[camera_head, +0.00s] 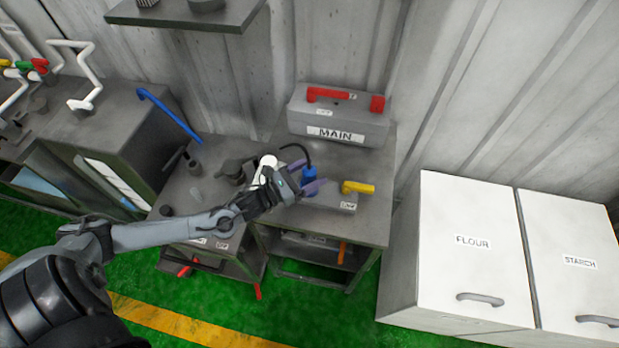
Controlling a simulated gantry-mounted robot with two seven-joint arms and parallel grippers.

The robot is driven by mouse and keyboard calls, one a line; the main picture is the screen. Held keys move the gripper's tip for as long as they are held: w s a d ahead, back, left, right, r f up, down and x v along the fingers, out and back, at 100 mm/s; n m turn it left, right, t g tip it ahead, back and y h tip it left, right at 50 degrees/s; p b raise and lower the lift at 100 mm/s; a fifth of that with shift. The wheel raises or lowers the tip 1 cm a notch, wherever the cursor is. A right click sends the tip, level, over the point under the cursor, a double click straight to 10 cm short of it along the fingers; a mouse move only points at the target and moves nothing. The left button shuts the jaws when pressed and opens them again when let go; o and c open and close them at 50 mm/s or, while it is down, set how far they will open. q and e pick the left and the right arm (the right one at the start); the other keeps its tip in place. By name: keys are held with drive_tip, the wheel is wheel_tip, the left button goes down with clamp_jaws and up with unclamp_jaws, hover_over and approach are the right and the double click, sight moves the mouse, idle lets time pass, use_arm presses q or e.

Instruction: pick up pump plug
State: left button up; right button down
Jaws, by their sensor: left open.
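A blue plug (308,174) with a black cable arching from its top is on the right half of the grey workbench, beside a grey box with a yellow handle. I take it to be the pump plug. My left gripper (311,177) reaches in from the left. Its purple fingers are open, one on the far side and one on the near side of the plug. I cannot tell whether they touch it. The plug's lower end is partly hidden by the near finger. My right gripper is not in view.
A grey MAIN box (337,124) with red handles stands at the back of the bench. The yellow handle (357,187) is just right of the plug. White FLOUR (470,255) and STARCH (572,240) cabinets stand to the right. A shelf (185,16) hangs above left.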

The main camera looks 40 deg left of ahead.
use_arm(q)
drive_tip(key=shift+c, duration=0.3)
drive_tip(key=c, duration=1)
drive_tip(key=shift+r, duration=0.1)
